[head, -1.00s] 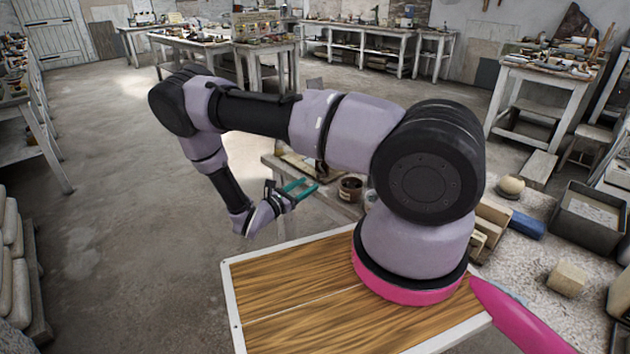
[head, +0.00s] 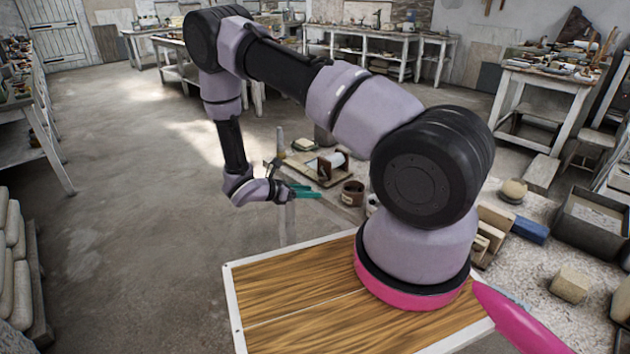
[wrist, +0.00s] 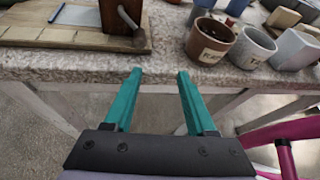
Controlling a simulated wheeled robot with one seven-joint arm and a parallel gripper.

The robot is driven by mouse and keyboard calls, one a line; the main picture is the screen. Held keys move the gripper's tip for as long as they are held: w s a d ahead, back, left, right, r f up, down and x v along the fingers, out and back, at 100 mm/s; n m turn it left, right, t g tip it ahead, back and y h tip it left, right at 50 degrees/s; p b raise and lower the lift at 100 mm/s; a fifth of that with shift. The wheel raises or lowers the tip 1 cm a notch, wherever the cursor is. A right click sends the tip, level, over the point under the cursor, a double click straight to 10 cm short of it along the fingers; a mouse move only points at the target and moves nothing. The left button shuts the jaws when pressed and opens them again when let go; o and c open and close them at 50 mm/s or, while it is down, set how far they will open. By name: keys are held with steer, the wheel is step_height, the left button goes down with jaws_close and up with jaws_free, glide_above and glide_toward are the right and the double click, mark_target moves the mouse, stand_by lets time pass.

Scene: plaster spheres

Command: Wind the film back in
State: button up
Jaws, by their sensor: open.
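A wooden device stands on a board on the stone-topped bench, with a pale roll (head: 333,158) between dark wooden uprights. In the wrist view a brown upright (wrist: 122,24) carries a metal crank (wrist: 127,18) on its near side. A pale strip (wrist: 76,15), perhaps the film, lies left of that upright; its far part is cut off by the picture edge. My gripper (head: 305,190) has teal fingers and is at the bench's near edge, apart from the device. In the wrist view my gripper (wrist: 159,76) is open and empty, pointing at the bench edge below the crank.
Right of the device stand a brown labelled pot (wrist: 210,40), a grey labelled pot (wrist: 252,47) and a pale block-like container (wrist: 296,48). A slim upright bottle (head: 281,142) stands behind the board. The floor left of the bench is clear.

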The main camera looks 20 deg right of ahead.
mark_target(321, 179)
steer(key=w+d+r+g+y, duration=0.1)
steer(key=w+d+r+y, duration=0.15)
steer(key=r+y, duration=0.8)
steer(key=shift+h, duration=0.85)
steer(key=x, duration=0.9)
steer(key=shift+w+a+f, duration=0.1)
steer(key=shift+w+f, duration=0.15)
steer(key=shift+w, duration=0.2)
steer(key=shift+c, duration=0.3)
jaws_close()
